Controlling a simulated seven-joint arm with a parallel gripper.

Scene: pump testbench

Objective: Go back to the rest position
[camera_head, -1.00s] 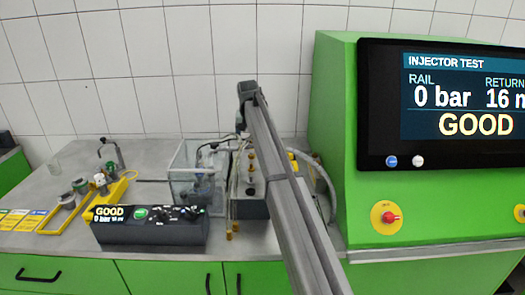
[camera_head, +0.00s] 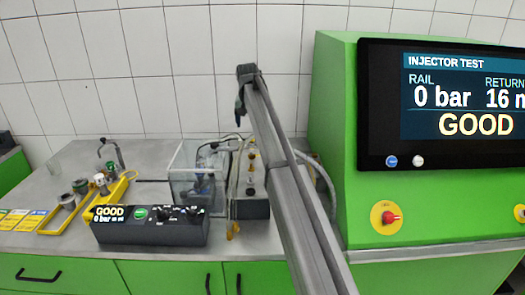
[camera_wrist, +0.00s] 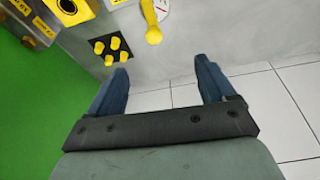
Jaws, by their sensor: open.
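My arm rises from the bottom of the head view, in front of the bench. My gripper (camera_head: 239,112) is at its upper end, above the bench and against the tiled wall. In the wrist view my gripper (camera_wrist: 164,88) shows two blue-grey fingers spread wide apart with nothing between them. Beyond the fingers lie grey bench top and white tiles. Yellow caps on a black plate (camera_wrist: 112,49) and a yellow-headed part (camera_wrist: 153,35) lie past the fingertips, apart from them.
A green test cabinet (camera_head: 335,130) with a screen (camera_head: 460,100) reading GOOD stands on the right. A clear tank (camera_head: 190,180), a dark control box (camera_head: 150,228) and a yellow tray (camera_head: 60,218) stand on the bench. Air above the bench's left side is clear.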

